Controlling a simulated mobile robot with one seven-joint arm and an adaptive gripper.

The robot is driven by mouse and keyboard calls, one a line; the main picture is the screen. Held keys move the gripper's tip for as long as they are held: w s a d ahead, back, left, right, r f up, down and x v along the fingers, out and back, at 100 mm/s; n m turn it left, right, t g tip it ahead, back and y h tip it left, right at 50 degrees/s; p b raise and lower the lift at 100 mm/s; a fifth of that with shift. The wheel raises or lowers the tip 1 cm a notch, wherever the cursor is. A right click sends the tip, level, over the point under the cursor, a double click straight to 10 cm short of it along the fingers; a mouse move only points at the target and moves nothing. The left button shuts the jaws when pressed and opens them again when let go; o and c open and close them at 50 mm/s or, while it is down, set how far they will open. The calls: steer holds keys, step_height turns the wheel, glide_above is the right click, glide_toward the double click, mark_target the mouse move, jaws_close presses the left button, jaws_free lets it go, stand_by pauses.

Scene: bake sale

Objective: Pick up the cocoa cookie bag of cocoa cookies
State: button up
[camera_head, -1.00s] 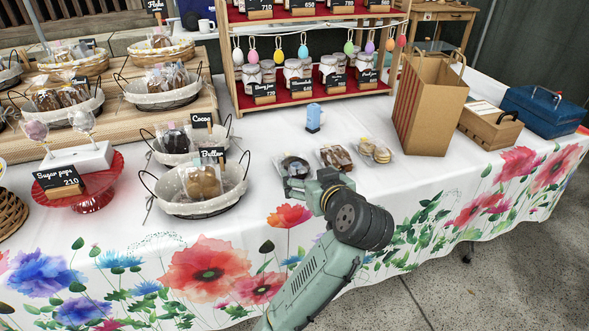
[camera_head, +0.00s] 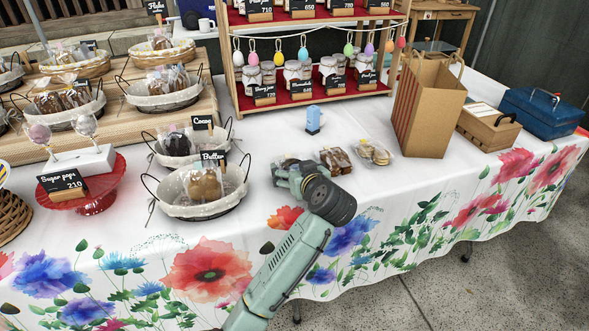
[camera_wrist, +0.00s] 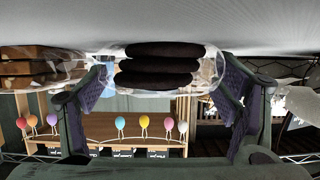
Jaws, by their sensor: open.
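The cocoa cookie bag, a clear bag of stacked dark round cookies (camera_wrist: 158,66), lies on the white tablecloth. In the head view only a dark bit of the bag (camera_head: 288,161) shows behind my gripper (camera_head: 282,174). My gripper is open and low over the table at the bag's front side. In the wrist view, which is upside down, the bag sits between the two open fingers of my gripper (camera_wrist: 166,88). I cannot tell whether either finger touches it. Another bag of dark cookies (camera_head: 178,144) sits in the basket by the Cocoa sign (camera_head: 202,122).
A brown cookie bag (camera_head: 335,160) and a pale cookie bag (camera_head: 375,152) lie close to the right. The Butter basket (camera_head: 203,209) stands to the left. A small blue object (camera_head: 313,120) and the jar shelf (camera_head: 318,96) are behind. A paper bag (camera_head: 430,110) stands right.

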steer(key=shift+c, duration=0.4)
steer(key=c, duration=0.8)
